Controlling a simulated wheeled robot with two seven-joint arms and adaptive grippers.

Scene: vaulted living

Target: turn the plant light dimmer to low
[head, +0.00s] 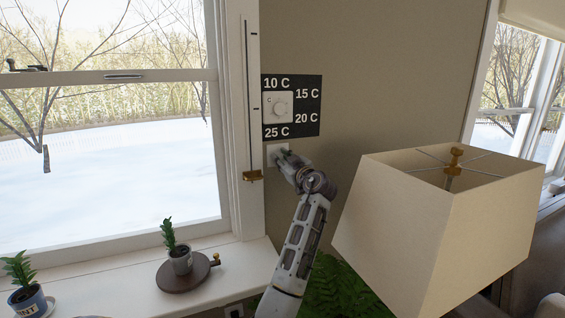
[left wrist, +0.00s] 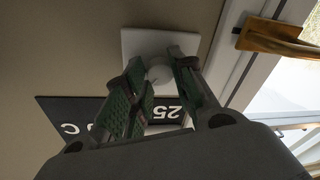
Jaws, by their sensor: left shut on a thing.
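The plant light dimmer is a white square plate (head: 271,149) on the wall, just below the black thermostat panel. In the left wrist view its plate (left wrist: 131,42) shows behind a round pale knob (left wrist: 159,73). My left gripper (head: 283,156) is at the dimmer. In the left wrist view its two green-padded fingers (left wrist: 160,78) are on either side of the knob, shut on it. The knob's pointer and any low mark cannot be made out. My right gripper is not in view.
The black panel (head: 308,126) with temperature labels and a white dial (head: 279,109) is just above. A large lampshade (head: 400,215) stands close on the right. Potted plants, one on a round brown stand (head: 186,275), are on the white sill (head: 235,262).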

